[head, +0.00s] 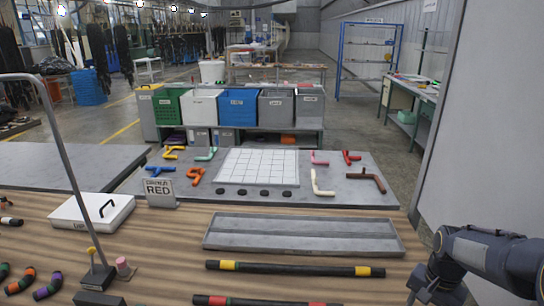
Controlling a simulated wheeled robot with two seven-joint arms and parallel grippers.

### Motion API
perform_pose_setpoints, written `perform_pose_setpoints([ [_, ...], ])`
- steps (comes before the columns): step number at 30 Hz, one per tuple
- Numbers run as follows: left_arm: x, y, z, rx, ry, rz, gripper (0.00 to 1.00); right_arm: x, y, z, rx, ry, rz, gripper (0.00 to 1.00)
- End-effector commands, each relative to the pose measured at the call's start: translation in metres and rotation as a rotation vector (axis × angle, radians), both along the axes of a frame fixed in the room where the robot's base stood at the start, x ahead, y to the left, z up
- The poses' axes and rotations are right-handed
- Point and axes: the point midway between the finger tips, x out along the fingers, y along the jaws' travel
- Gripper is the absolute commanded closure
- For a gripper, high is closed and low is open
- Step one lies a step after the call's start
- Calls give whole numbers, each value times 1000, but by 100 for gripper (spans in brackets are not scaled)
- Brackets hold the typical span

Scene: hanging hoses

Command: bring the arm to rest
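My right arm comes in at the lower right edge, bent, with its dark gripper (424,284) low beside the right end of the table. The fingers are small and partly cut off by the frame's lower edge, so I cannot tell whether they are open. My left arm and gripper are out of view. A long black hose with yellow bands (295,269) lies on the wooden table in front of the grey tray. Another black hose with red bands (262,301) lies nearer, partly cut off.
A long, empty-looking grey tray (303,245) lies mid-table. A sign reading RED (160,192), a white lidded box (78,214) and a metal hook stand (75,170) are left. Short banded hose pieces (22,281) lie lower left. A grey panel (480,130) rises at right.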

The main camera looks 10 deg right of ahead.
Motion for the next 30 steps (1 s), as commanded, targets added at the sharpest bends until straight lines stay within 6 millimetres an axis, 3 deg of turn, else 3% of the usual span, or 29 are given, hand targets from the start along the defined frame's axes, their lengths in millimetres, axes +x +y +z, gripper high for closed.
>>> perform_pose_setpoints([
  [5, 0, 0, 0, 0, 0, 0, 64, -17, 56, 34, 101, -158, 165, 48],
  [9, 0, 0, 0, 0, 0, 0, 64, -49, 121, 68, 158, -339, 395, 48],
  [15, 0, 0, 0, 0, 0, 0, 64, -99, 188, 84, 130, -526, 685, 48],
  [21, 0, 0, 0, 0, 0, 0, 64, -123, 214, 81, 84, -595, 817, 48],
  [27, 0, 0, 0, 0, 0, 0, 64, -125, 216, 80, 80, -600, 831, 48],
  [30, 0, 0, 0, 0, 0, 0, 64, -125, 216, 80, 80, -600, 829, 61],
])
